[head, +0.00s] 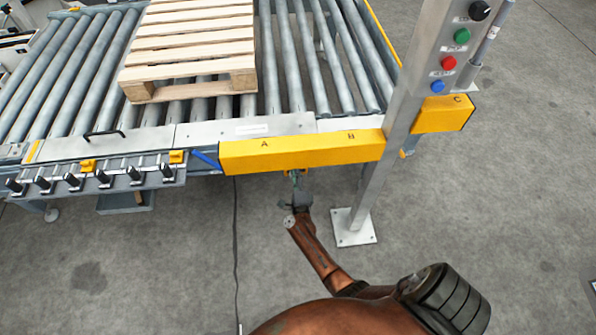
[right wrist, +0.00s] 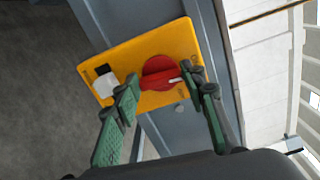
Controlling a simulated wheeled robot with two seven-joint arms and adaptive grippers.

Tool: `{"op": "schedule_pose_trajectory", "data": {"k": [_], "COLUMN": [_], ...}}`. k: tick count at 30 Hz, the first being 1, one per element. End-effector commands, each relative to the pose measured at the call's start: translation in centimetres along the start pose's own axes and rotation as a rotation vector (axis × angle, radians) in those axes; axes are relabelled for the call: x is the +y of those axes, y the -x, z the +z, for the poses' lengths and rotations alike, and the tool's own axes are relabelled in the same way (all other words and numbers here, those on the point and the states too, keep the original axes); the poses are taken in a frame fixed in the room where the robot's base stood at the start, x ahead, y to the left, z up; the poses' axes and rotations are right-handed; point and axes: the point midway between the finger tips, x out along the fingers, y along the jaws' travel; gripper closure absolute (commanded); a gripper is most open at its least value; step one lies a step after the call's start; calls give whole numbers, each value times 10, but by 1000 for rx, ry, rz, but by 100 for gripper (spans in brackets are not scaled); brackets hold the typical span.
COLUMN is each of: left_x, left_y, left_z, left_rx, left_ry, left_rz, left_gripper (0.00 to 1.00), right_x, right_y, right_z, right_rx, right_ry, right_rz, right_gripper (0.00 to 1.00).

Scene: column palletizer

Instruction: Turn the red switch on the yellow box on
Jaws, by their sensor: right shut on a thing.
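The yellow box (right wrist: 188,38) is mounted on a grey-blue beam in the right wrist view. It carries a round red switch (right wrist: 158,70) with a white pointer mark toward the right of the picture. A white part and a black part (right wrist: 103,70) sit left of the switch on the box. My right gripper (right wrist: 163,82) has its green fingers on either side of the switch, shut on it. In the head view my right gripper (head: 297,186) is just below the long yellow beam, which hides the switch. My left gripper is in neither view.
A roller conveyor (head: 70,75) carries a wooden pallet (head: 190,40). The long yellow beam (head: 300,151), lettered A and B, runs above my right gripper. A grey post (head: 385,150) with several buttons stands just to the right. The floor in front is clear.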

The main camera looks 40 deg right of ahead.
Motion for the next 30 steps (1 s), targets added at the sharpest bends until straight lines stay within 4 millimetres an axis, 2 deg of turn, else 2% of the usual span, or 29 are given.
{"op": "schedule_pose_trajectory", "data": {"k": [9,25,26,30], "left_x": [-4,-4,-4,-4], "left_y": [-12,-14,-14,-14], "left_z": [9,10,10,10], "left_rx": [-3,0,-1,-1], "left_ry": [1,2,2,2], "left_rz": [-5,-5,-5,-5], "left_gripper": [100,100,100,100], "right_x": [1,2,2,2], "right_y": [1,1,1,0], "right_z": [-2,-2,-3,-2], "right_rx": [4,4,4,2], "right_ry": [117,141,141,140], "right_rz": [2,2,2,1], "right_gripper": [85,85,60,50]}}
